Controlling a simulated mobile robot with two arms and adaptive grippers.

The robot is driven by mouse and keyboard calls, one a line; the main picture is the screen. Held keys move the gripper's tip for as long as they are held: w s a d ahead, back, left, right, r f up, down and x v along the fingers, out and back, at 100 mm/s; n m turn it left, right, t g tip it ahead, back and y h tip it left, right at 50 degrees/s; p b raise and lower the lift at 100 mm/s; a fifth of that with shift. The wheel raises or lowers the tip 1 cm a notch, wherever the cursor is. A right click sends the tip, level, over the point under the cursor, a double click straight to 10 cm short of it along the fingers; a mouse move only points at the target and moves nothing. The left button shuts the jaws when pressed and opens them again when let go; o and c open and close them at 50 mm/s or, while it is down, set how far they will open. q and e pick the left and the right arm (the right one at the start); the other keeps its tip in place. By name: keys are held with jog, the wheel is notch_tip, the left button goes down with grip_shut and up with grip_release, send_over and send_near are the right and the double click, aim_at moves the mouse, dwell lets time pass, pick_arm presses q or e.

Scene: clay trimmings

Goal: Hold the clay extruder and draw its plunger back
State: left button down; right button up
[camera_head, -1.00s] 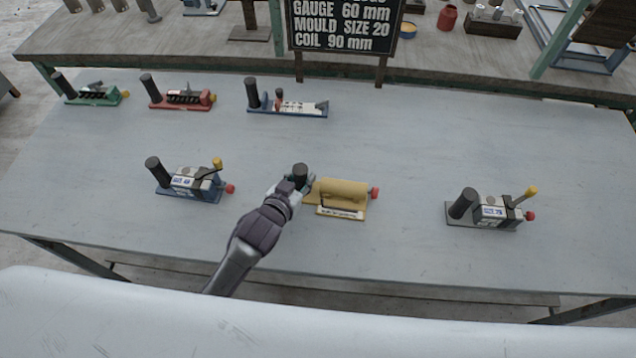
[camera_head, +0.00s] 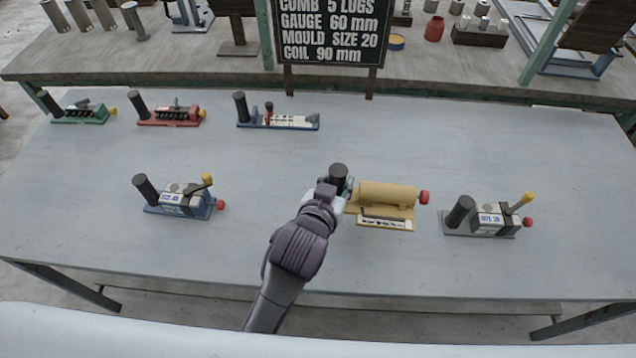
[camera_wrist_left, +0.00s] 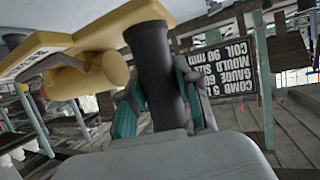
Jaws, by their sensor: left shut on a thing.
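The clay extruder (camera_head: 386,195) is a yellow barrel on a yellow base, with a pale label strip along its front edge. A red knob (camera_head: 424,197) sits at the barrel's right end, close against it. Its upright black handle (camera_head: 339,175) is at the left end. My left gripper (camera_head: 338,188) is shut around this handle. In the left wrist view the black handle (camera_wrist_left: 155,70) stands between the fingers, with the yellow barrel (camera_wrist_left: 95,78) beside it. Whether the base touches the table is hard to tell. My right gripper is not in view.
A grey tool (camera_head: 488,220) with a yellow lever stands close right of the extruder. A blue tool (camera_head: 182,200) stands to the left. Green (camera_head: 80,113), red (camera_head: 172,115) and blue-and-white (camera_head: 282,120) tools line the back left. A sign (camera_head: 330,32) stands behind. The table's back right is clear.

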pick_arm(q)
jog(key=shift+d+r, duration=0.2)
jog(key=shift+d, duration=0.05)
jog(key=shift+w+a+f+b, duration=0.35)
jog(key=shift+w+a+f, duration=0.2)
jog(key=shift+a+f, duration=0.9)
jog(key=shift+w+a+f+b, duration=0.4)
jog(key=shift+w+a+f, duration=0.2)
jog(key=shift+a+f, duration=0.9)
jog(key=shift+w+a+f+b, duration=0.35)
jog(key=shift+w+a+f, duration=0.2)
jog(key=shift+a+f, duration=0.9)
jog(key=shift+a+r, duration=0.1)
jog(key=shift+a, duration=0.15)
jog(key=shift+w+a+f+b, duration=0.2)
jog(key=shift+a+f, duration=0.1)
jog(key=shift+f, duration=0.1)
jog(key=shift+w+a+f+b, duration=0.15)
jog(key=shift+a+f, duration=0.1)
jog(key=shift+f, duration=0.15)
jog(key=shift+s, duration=0.1)
jog(key=shift+r, duration=0.1)
jog(key=shift+p, duration=0.4)
